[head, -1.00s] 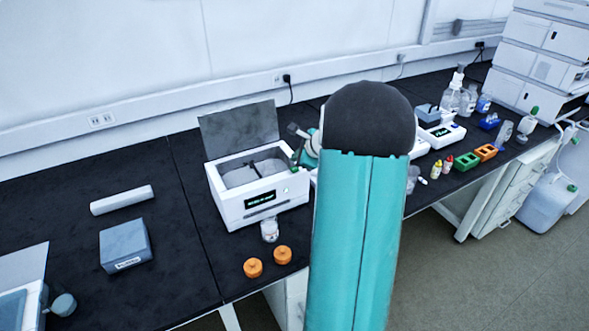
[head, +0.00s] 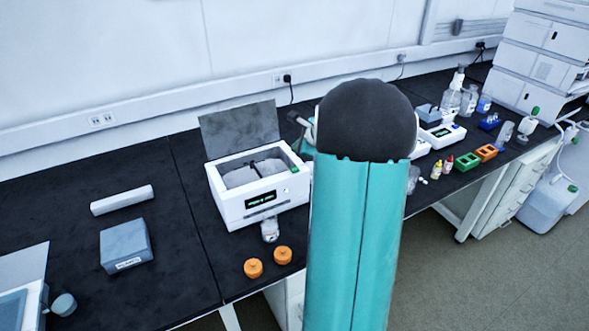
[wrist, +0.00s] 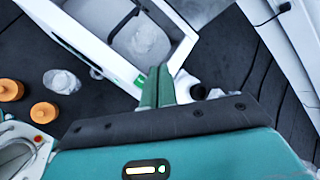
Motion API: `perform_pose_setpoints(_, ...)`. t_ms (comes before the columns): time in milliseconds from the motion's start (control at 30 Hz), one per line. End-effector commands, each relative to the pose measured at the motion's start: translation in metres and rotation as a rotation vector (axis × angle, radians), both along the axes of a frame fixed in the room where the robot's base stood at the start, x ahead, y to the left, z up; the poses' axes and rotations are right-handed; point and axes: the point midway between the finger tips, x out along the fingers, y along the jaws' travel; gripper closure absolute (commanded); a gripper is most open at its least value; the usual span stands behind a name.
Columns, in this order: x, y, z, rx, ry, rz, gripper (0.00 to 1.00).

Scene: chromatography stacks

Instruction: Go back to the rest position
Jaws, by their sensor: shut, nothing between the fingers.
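My gripper (wrist: 158,72) shows in the wrist view with its two green fingers together and nothing between them. It is beside the white bench device (wrist: 112,45), and its fingertips overlap the device's edge in the picture. I cannot tell the gap between them. In the head view my teal arm with its black rounded joint hides the fingers. The same white device (head: 262,213) stands there with its grey lid raised, just left of my arm.
A small clear jar (head: 270,230) and two orange caps (head: 253,268) (head: 283,255) stand in front of the device. A grey-blue box (head: 125,245) and a white cylinder (head: 122,200) lie left. Colored racks (head: 467,161) and bottles (head: 468,100) stand right of my arm.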

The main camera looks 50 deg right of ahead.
Motion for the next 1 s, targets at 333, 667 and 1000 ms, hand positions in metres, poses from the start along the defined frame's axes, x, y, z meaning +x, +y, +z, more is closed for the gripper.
perform_pose_setpoints(333,0.001,0.002,0.001,-0.003,0.001,0.006,1.0)
perform_pose_setpoints(667,0.011,0.131,0.053,-0.245,0.068,0.425,1.0)
perform_pose_setpoints(1000,-0.041,0.297,0.095,-0.653,0.146,1.054,1.0)
